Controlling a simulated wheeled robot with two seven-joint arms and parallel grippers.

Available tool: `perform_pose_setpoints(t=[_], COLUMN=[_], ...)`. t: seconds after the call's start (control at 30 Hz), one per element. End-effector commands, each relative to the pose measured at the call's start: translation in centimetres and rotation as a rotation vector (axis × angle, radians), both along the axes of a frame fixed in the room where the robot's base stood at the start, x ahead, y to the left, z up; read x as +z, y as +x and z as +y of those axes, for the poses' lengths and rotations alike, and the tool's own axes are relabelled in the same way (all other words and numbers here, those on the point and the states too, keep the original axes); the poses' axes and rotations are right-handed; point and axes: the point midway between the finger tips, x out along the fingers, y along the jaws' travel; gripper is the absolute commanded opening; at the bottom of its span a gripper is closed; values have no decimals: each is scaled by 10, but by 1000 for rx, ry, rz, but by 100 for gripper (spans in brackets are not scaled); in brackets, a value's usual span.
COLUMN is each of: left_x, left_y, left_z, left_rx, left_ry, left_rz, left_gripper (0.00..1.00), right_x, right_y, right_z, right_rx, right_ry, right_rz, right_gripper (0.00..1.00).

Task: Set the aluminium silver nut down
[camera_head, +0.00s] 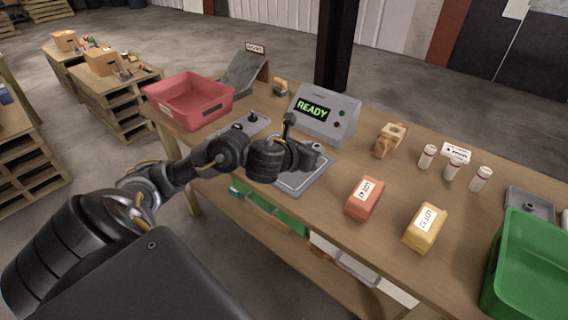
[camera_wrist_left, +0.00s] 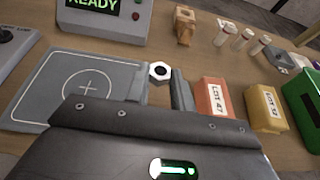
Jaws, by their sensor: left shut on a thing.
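The aluminium silver nut (camera_wrist_left: 159,72) is a pale hexagonal ring with a dark hole, seen in the left wrist view between my left gripper's fingers (camera_wrist_left: 160,88). In the head view my left gripper (camera_head: 312,156) is over the back right part of the grey sensor pad (camera_head: 311,182). It is shut on the nut. In the left wrist view the pad (camera_wrist_left: 32,113) bears a white circle and cross, with the nut to the right of that mark. The gap between nut and pad cannot be judged. My right gripper is out of view.
A detector box (camera_head: 326,112) reading READY stands behind the pad. An orange block (camera_head: 364,198) and a yellow block (camera_head: 425,226) lie to the right. A red bin (camera_head: 190,100) is at the left, a green bin (camera_head: 530,262) at the right.

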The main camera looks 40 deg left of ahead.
Motion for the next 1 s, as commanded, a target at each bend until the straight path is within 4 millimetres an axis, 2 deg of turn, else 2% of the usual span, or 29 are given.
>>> perform_pose_setpoints(t=[0.2,0.33,0.5,0.7,0.8,1.0], left_x=[4,-4,-24,-46,-65,-84], left_y=[3,4,10,19,22,26], left_z=[5,14,52,101,115,132], left_rx=[24,26,28,27,26,23], left_ry=[-2,-2,-2,-4,-7,-5], left_rz=[1,6,9,10,7,4], left_gripper=[2,2,2,2,2,2], right_x=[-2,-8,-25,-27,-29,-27], right_y=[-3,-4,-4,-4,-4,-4], right_z=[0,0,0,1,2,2], right_rx=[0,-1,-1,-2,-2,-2], right_ry=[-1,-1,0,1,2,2], right_rz=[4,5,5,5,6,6], right_gripper=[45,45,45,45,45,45])
